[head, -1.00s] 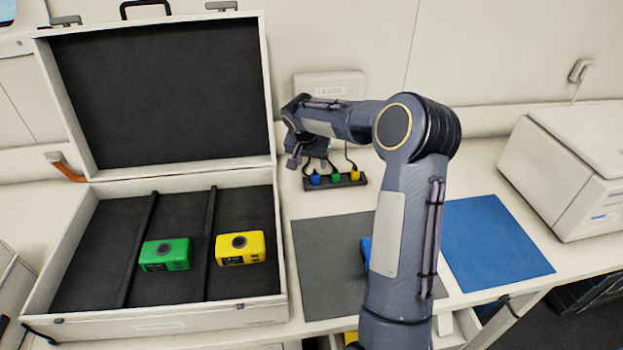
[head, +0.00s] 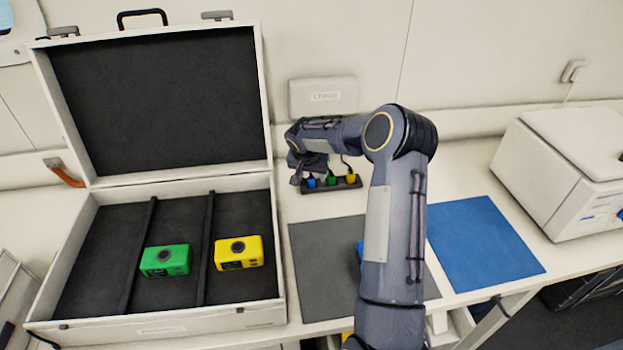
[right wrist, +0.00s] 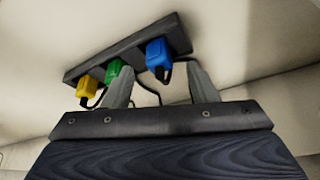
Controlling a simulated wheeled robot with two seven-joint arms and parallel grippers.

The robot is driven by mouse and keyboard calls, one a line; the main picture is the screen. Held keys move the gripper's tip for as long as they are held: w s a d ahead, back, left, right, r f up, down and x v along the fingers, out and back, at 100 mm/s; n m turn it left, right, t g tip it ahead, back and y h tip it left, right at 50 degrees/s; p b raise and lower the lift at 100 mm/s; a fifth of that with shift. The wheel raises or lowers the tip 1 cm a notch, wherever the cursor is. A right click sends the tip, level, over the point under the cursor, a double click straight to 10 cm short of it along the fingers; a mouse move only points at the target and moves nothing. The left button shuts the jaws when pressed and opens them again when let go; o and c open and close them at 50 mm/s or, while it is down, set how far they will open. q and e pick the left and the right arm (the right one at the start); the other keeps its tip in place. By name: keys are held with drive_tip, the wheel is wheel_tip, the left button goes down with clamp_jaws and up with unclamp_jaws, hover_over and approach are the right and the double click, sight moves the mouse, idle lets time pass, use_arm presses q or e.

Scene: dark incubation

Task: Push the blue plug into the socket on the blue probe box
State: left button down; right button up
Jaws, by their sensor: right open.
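The blue plug (head: 311,182) stands in a dark holder strip (head: 346,186) at the back of the bench, beside a green plug (head: 331,181) and a yellow plug (head: 351,179). My right gripper (head: 297,179) is open, close by the blue plug. In the right wrist view the blue plug (right wrist: 158,54) shows between and beyond the two spread fingers (right wrist: 160,78), not gripped. The blue probe box (head: 360,250) lies on the grey mat, mostly hidden behind my right arm; its socket is hidden. My left gripper is not in view.
An open white case (head: 160,327) at left holds a green box (head: 165,261) and a yellow box (head: 239,252). The grey mat (head: 315,265) and an empty blue mat (head: 485,245) lie on the bench. A white machine (head: 565,170) stands at right.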

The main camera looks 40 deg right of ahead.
drive_tip(key=shift+w+d+f, duration=0.1)
drive_tip(key=shift+w+f, duration=0.05)
drive_tip(key=shift+f, duration=0.4)
drive_tip(key=shift+c, duration=0.4)
drive_tip(key=c, duration=0.9)
